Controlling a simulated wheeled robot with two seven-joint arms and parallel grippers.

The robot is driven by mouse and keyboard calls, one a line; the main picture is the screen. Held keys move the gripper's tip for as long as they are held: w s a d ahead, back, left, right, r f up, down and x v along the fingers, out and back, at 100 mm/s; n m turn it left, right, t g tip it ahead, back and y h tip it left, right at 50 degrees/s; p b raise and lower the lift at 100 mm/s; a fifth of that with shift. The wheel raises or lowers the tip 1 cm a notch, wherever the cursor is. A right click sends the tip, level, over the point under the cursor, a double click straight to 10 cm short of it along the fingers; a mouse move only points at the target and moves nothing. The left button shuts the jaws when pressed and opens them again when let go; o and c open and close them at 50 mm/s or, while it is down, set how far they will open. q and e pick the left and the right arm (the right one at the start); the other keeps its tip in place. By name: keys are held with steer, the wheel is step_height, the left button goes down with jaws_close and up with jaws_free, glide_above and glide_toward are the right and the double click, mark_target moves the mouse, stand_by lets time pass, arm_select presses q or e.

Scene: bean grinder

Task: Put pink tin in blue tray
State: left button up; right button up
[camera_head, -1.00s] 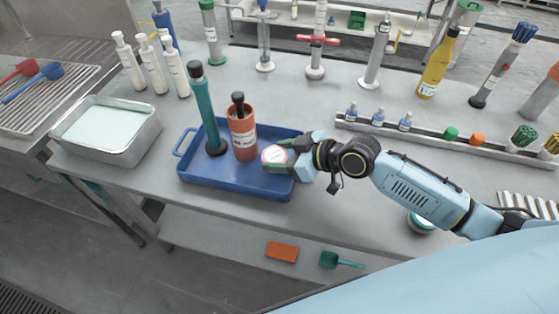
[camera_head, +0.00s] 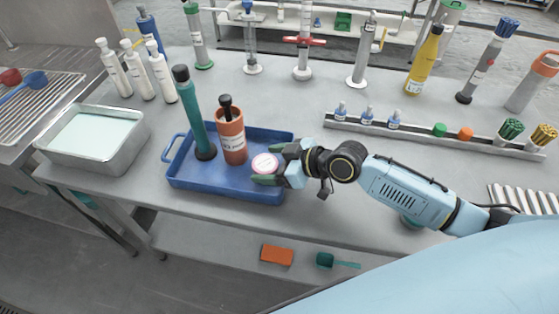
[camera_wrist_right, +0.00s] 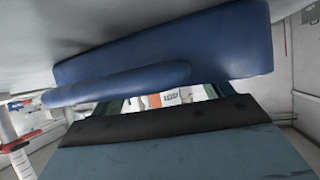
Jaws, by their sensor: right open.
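The pink tin (camera_head: 265,163), with a pale round lid, is in the right part of the blue tray (camera_head: 226,188). My right gripper (camera_head: 274,164) reaches over the tray's right side. Its fingers are open, one on the far side and one on the near side of the tin. I cannot tell whether they touch it. In the right wrist view the tray's blue wall (camera_wrist_right: 190,52) crosses close in front of the gripper, and the tin cannot be made out clearly. My left gripper is not in view.
A metal pan (camera_head: 96,155) sits to the left. A grey rack (camera_head: 430,140) with small bottles is at right. The table in front of the rack is mostly clear.

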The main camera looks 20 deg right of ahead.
steer(key=p+v, duration=0.1)
steer(key=v, duration=1)
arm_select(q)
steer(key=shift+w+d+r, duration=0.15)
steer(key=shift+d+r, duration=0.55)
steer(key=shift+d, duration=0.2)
arm_select(e)
steer(key=shift+s+d+r, duration=0.3)
steer(key=shift+d, duration=0.05)
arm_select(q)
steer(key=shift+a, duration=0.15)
arm_select(e)
steer(key=shift+s, duration=0.1)
